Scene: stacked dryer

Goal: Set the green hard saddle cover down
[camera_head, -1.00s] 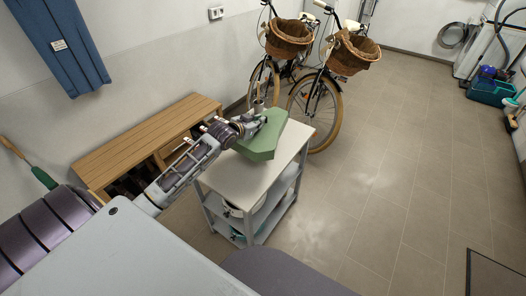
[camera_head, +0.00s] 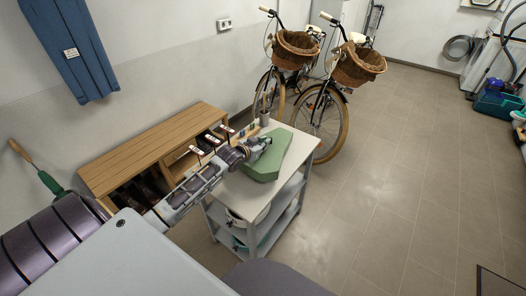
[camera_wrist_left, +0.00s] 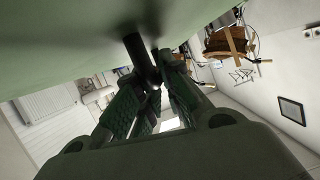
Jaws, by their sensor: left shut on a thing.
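The green hard saddle cover (camera_head: 268,163) is over the back half of the pale top of a small trolley (camera_head: 240,195). It looks roughly level and very close to the top or resting on it; I cannot tell which. My left gripper (camera_head: 262,144) reaches in from the left and is shut on the cover at its upper side. In the left wrist view, the cover (camera_wrist_left: 60,45) fills the upper left, and the left gripper's fingers (camera_wrist_left: 150,85) close around a dark stem at it. My right gripper is not in view.
A wooden bench (camera_head: 150,150) with shoes lies left of the trolley. Two bicycles with wicker baskets (camera_head: 358,66) stand behind it.

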